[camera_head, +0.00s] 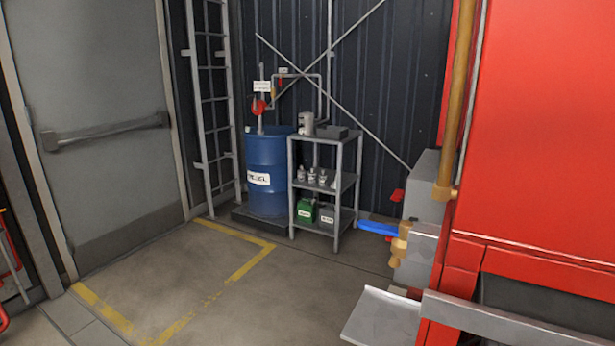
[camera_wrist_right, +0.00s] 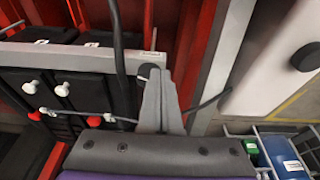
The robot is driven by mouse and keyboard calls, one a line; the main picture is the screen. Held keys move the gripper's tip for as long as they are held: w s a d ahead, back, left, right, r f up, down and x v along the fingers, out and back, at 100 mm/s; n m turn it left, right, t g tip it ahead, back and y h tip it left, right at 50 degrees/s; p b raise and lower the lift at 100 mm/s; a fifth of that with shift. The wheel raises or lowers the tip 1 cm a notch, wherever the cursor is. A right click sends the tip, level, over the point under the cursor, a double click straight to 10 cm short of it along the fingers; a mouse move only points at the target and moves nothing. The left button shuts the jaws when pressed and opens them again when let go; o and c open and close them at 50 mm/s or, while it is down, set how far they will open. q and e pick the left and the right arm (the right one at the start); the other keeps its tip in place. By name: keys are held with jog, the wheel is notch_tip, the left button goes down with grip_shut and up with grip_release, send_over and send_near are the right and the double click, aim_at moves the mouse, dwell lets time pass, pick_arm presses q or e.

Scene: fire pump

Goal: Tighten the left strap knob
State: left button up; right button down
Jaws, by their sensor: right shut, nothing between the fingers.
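In the right wrist view, my right gripper (camera_wrist_right: 160,74) is shut and empty, its grey fingers pressed together. The fingertips are close to the right end of a flat grey bar (camera_wrist_right: 75,57) that runs across black boxes, perhaps batteries (camera_wrist_right: 58,76). A small dark rounded part, possibly the strap knob (camera_wrist_right: 146,70), shows just beside the fingertips; I cannot tell whether they touch it. Neither gripper shows in the head view, which also shows no strap knob.
White caps (camera_wrist_right: 62,89) and red caps (camera_wrist_right: 93,121) sit by the black boxes, with a grey cable (camera_wrist_right: 114,35) near the fingers. In the head view, the red vehicle (camera_head: 545,130) fills the right side. A blue drum (camera_head: 267,160) and shelf (camera_head: 325,183) stand behind clear floor.

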pick_arm(q)
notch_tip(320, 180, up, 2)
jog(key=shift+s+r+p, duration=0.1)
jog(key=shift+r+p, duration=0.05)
jog(key=shift+p, duration=0.55)
pick_arm(e)
jog(key=v, duration=0.2)
jog(key=shift+w+d+r, duration=0.1)
jog(key=shift+w+r, duration=0.1)
jog(key=shift+r, duration=0.3)
pick_arm(q)
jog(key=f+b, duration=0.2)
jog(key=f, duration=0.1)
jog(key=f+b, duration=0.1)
jog(key=b, duration=0.1)
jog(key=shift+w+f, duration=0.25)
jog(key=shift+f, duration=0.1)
pick_arm(e)
notch_tip(320, 180, down, 6)
jog(key=s+d, duration=0.1)
jog(key=d, duration=0.1)
jog(key=shift+d, duration=0.4)
jog(key=shift+w, duration=0.15)
